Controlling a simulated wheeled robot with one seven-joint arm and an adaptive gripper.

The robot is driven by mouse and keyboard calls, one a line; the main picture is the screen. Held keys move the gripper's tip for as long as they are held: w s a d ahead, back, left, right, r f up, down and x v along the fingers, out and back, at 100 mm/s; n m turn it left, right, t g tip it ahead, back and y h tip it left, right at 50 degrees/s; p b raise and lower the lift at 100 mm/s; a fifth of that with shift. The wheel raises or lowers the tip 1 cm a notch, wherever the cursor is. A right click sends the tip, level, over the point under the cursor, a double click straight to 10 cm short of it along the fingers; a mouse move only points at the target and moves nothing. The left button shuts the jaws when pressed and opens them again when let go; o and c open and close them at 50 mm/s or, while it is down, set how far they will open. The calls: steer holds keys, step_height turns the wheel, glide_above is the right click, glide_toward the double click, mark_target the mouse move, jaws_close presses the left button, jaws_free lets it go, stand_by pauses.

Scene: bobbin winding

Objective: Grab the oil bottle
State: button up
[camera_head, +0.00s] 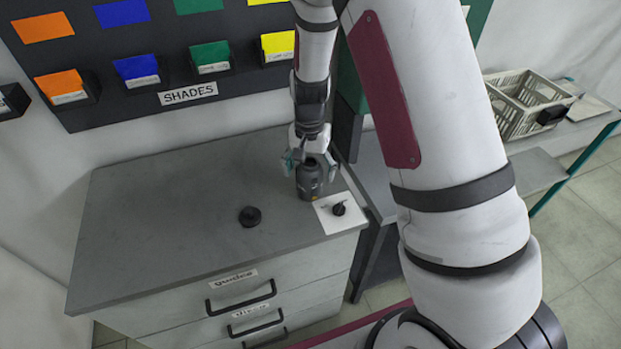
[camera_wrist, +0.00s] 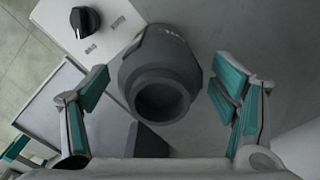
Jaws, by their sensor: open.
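A dark grey bottle-like container (camera_head: 309,180), which I take to be the oil bottle, stands upright near the right end of the grey cabinet top. My gripper (camera_head: 312,160) is right above and behind it, pointing down. In the wrist view the bottle (camera_wrist: 160,75) shows its round open mouth toward the camera. My gripper (camera_wrist: 165,100) is open there, with one teal-padded finger on each side of the bottle. Gaps show between both pads and the bottle, so nothing is held.
A white plate with a black knob (camera_head: 338,209) lies just right of the bottle. A black round piece (camera_head: 250,216) lies on the cabinet top (camera_head: 150,215) to the left. A board with coloured shade bins (camera_head: 210,57) stands behind. A crate (camera_head: 525,100) is at the far right.

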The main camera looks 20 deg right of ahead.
steer(key=shift+f+p, duration=0.45)
steer(key=shift+f, duration=1.8)
steer(key=shift+c, duration=0.5)
steer(key=c, duration=1.1)
